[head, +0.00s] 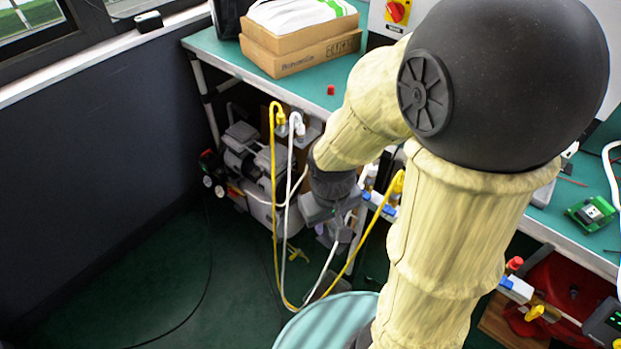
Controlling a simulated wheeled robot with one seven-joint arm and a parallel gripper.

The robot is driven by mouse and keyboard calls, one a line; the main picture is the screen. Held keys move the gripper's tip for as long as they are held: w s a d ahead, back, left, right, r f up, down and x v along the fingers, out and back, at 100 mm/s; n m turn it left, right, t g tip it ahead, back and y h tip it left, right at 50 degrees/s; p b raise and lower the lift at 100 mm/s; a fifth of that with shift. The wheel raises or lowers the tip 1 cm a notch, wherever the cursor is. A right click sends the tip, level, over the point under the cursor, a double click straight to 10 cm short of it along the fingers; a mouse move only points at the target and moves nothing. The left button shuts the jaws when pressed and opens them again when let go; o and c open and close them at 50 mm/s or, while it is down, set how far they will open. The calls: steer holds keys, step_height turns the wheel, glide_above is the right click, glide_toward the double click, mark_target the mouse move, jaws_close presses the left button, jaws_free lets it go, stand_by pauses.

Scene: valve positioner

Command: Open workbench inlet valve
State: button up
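The green-topped workbench (225,47) runs across the upper part of the head view. My arm reaches down in front of it, and my gripper (335,238) points down below the bench's front edge, among yellow and white hoses. The fingers are small and partly hidden, so I cannot tell whether they are open or shut. Small blue fittings (380,204) sit just right of my gripper, partly behind my arm. A yellow handle (296,252) shows left of my gripper. Another yellow handle (535,313) is at the lower right. I cannot tell which part is the inlet valve.
A yellow hose (273,190) and a white hose (288,190) hang in loops left of my gripper. A grey compressor-like machine (245,160) stands under the bench. Cardboard boxes (305,52) and a small red cube (331,90) are on top. The floor at lower left is mostly clear.

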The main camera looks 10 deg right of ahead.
step_height(320, 180, down, 5)
steer(key=s+a+n+g+h, duration=0.2)
steer(key=a+n+g+h, duration=0.1)
steer(key=n+h, duration=0.55)
steer(key=w+a+r+n+t+h+b, duration=0.1)
steer(key=w+a+n+t+h, duration=0.4)
steer(key=a+n+t, duration=0.6)
steer(key=w+n+t, duration=0.1)
steer(key=n, duration=0.2)
steer(key=shift+a+r+h, duration=0.25)
steer(key=shift+r+h, duration=0.1)
steer(key=shift+r, duration=0.05)
steer(key=shift+w+n+b, duration=0.15)
steer(key=shift+n+b, duration=0.1)
steer(key=shift+b, duration=0.05)
steer(key=b+x, duration=0.4)
steer(key=x, duration=1.3)
steer(key=shift+w, duration=0.25)
steer(key=shift+d+r, duration=0.15)
steer(key=shift+c, duration=0.4)
jaws_close()
